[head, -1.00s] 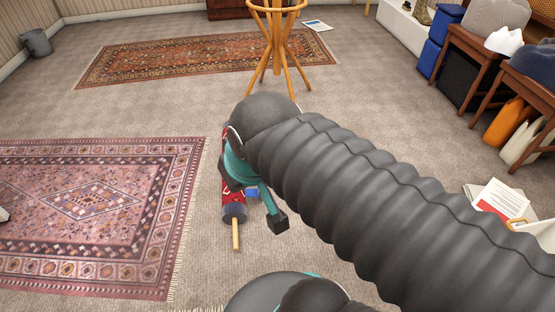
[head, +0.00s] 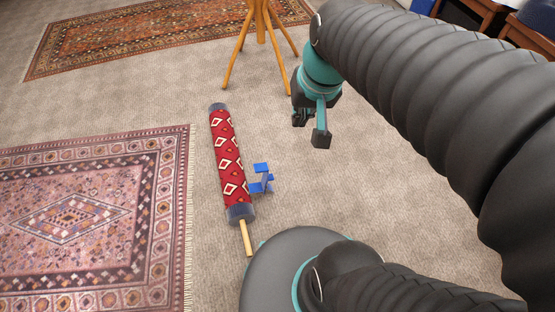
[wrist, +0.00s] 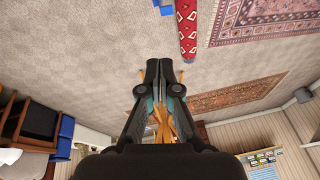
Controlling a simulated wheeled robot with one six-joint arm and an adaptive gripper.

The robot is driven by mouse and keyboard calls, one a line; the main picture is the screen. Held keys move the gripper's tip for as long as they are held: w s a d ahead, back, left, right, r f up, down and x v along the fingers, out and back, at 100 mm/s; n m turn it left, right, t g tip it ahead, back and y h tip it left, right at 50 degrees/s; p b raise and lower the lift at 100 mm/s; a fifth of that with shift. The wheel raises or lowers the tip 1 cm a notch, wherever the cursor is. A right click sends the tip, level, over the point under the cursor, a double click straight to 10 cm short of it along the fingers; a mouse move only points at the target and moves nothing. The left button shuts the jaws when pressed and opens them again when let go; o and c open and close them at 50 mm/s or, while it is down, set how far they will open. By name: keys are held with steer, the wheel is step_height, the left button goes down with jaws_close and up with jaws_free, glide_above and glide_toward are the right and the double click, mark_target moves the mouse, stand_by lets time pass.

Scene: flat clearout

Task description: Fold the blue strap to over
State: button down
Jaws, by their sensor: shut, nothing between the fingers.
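The blue strap (head: 262,180) lies on the carpet against the right side of a rolled red rug (head: 228,158). It shows as a small bent blue shape with flat ends. A bit of blue (wrist: 167,9) shows at the top edge of the wrist view, beside the red roll (wrist: 187,30). My gripper (head: 311,128) is above the carpet, up and to the right of the strap, apart from it. In the wrist view its fingers (wrist: 165,68) are together and empty.
A wooden stand (head: 261,35) with splayed legs is just beyond my gripper. A pink patterned rug (head: 90,215) lies left of the roll, and another rug (head: 140,32) lies at the back. A pole (head: 246,238) sticks out of the roll's near end. Carpet right of the strap is clear.

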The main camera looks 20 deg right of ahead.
steer(key=w+d+f+m+g+y+b, duration=0.2)
steer(key=w+d+f+m+g, duration=0.15)
steer(key=w+f, duration=0.5)
steer(key=w+d+f+m+y+b, duration=0.1)
steer(key=w+d+f+m+y, duration=0.25)
steer(key=f, duration=0.65)
steer(key=w+d+f+m+y+b, duration=0.15)
steer(key=w+f+m, duration=0.3)
steer(key=f, duration=0.65)
steer(key=w+d+f+m+y+b, duration=0.1)
steer(key=w+d+f+m+y, duration=0.25)
steer(key=f, duration=0.65)
steer(key=a+r+b+x, duration=0.1)
steer(key=x, duration=1.1)
steer(key=shift+a+m, duration=0.35)
steer(key=shift+m, duration=0.05)
steer(key=shift+r+h, duration=0.15)
steer(key=shift+h, duration=0.1)
